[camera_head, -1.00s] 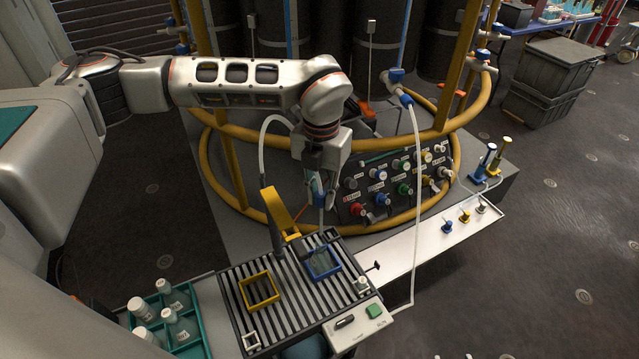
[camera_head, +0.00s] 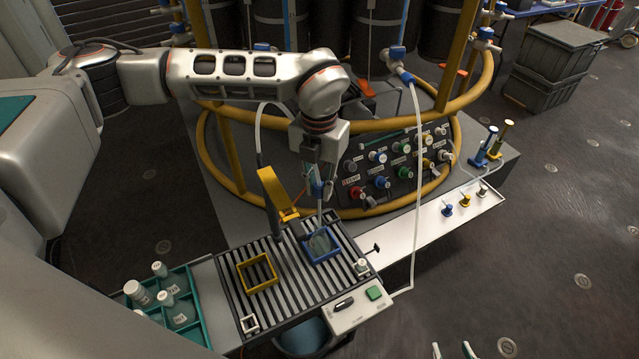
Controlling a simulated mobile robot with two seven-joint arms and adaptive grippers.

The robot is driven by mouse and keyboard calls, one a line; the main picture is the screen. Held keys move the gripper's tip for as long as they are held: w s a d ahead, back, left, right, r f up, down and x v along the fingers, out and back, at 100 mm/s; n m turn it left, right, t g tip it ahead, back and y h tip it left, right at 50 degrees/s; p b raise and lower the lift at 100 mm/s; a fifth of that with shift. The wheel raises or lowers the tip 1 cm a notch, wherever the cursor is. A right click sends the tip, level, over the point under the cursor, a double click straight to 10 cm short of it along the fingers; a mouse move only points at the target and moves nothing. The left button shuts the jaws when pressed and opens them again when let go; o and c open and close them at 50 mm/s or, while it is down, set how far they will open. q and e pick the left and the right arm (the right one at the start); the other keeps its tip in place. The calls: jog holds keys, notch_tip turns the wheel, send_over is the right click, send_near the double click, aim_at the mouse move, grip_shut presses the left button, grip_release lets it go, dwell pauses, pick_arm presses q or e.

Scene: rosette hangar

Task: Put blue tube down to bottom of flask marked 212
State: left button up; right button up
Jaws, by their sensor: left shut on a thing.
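My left gripper (camera_head: 318,190) points down and is shut on a tube with a blue part (camera_head: 317,186). The tube's thin pale lower length hangs down to a clear flask (camera_head: 319,243) in the blue square frame (camera_head: 333,254) on the slatted rack. The tube's lower end appears to be at or inside the flask; its depth I cannot tell. No number is readable on this flask. Two pale fingertips of my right gripper (camera_head: 452,350) show apart at the bottom edge, with nothing visible between them.
A yellow upright holder (camera_head: 273,199) stands close left of the tube. An empty yellow frame (camera_head: 257,273) is on the rack (camera_head: 295,292). A teal crate (camera_head: 203,310) holds several labelled bottles. A valve panel (camera_head: 397,165) stands behind, and a white hose (camera_head: 419,200) hangs at right.

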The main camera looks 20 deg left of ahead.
jog(key=shift+f, duration=0.15)
pick_arm(q)
jog(key=shift+f, duration=0.45)
jog(key=shift+f+b, duration=0.5)
jog(key=shift+f, duration=0.05)
pick_arm(e)
jog(key=shift+s+f, duration=0.25)
jog(key=shift+f, duration=0.45)
jog(key=shift+w+r, duration=0.1)
jog(key=shift+r, duration=0.05)
pick_arm(q)
jog(key=shift+f, duration=0.15)
